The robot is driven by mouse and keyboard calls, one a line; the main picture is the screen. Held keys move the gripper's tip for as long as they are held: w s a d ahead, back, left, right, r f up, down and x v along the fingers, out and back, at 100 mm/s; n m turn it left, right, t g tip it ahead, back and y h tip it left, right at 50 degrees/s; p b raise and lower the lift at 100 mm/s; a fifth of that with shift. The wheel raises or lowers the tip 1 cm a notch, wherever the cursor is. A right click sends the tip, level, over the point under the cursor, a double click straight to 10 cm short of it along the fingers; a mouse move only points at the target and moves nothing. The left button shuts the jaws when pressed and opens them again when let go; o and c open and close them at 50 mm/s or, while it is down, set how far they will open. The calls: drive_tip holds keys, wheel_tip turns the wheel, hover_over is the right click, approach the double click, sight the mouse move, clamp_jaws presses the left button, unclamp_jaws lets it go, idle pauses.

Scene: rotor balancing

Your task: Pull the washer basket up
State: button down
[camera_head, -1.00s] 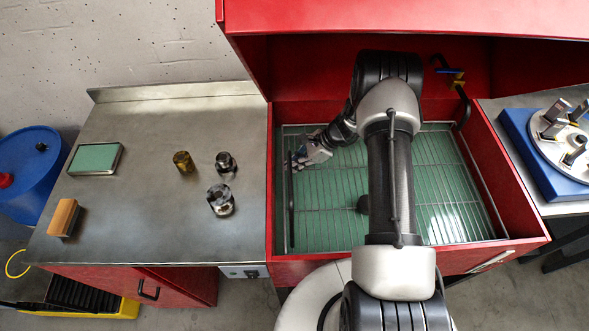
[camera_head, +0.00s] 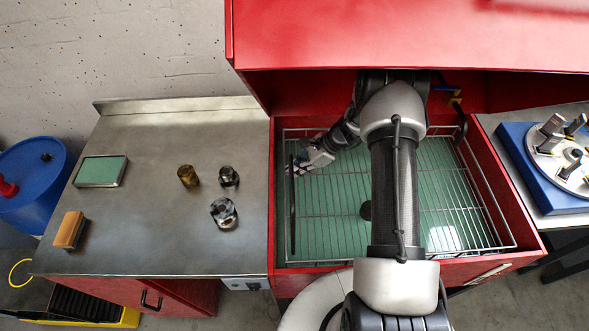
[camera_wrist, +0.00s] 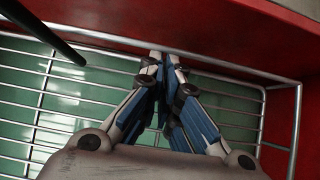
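The washer basket (camera_head: 345,262) is a wire grid tray over green liquid inside the red washer (camera_head: 400,268). Its upper rim stands about level with the washer's walls. My gripper (camera_head: 299,166) is at the basket's left side, towards the back. In the wrist view, the fingertips of my gripper (camera_wrist: 165,56) meet at the basket's top rail (camera_wrist: 220,68) and look shut on it. The exact contact is partly hidden by the fingers. A dark bar (camera_head: 292,215) runs along the basket's left side; it also shows in the wrist view (camera_wrist: 45,32).
The red hood (camera_head: 400,35) overhangs the back of the washer. A steel bench (camera_head: 150,235) at left holds small metal parts (camera_head: 223,212), a brass piece (camera_head: 187,175), a green pad (camera_head: 101,171) and a brush (camera_head: 69,230). A blue fixture (camera_head: 525,165) stands at right.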

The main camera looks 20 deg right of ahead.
drive_tip(key=v, duration=1.1)
drive_tip(key=shift+d+r, duration=0.2)
drive_tip(key=shift+r, duration=0.1)
